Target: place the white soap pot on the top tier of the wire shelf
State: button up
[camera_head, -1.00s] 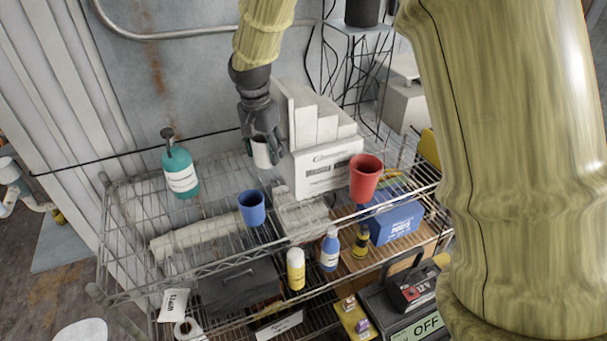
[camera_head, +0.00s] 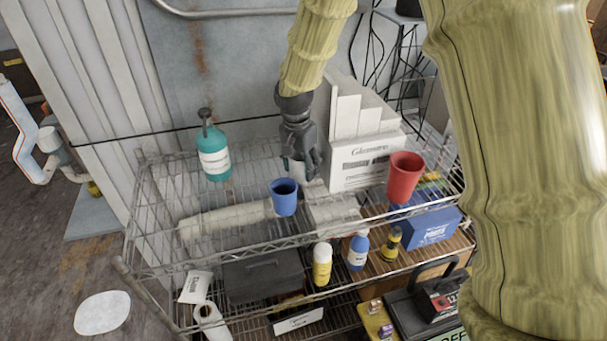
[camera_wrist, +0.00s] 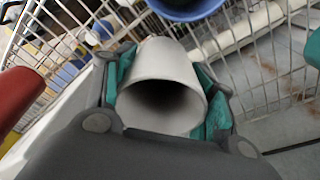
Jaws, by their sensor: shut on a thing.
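The white soap pot is a small tapered white cup, held in my gripper (camera_head: 301,162). In the wrist view the pot (camera_wrist: 165,80) sits between the teal-padded fingers with its open mouth facing the camera. In the head view the fingers mostly hide it. My gripper is shut on it over the top tier of the wire shelf (camera_head: 160,215), behind the blue cup (camera_head: 285,200) and left of the white carton. The pot is low over the tier; I cannot tell whether it touches the wires.
On the top tier stand a teal pump bottle (camera_head: 213,150) at left, a white box (camera_head: 362,165) right of my gripper, and a red cup (camera_head: 404,177) at front right. Bare wire shows between the teal bottle and the blue cup. Lower tiers hold bottles and boxes.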

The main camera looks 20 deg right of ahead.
aim_at(302, 177)
jog(key=shift+f+p, duration=0.6)
jog(key=shift+f, duration=1.5)
jog(key=shift+f, duration=0.1)
jog(key=o, duration=1)
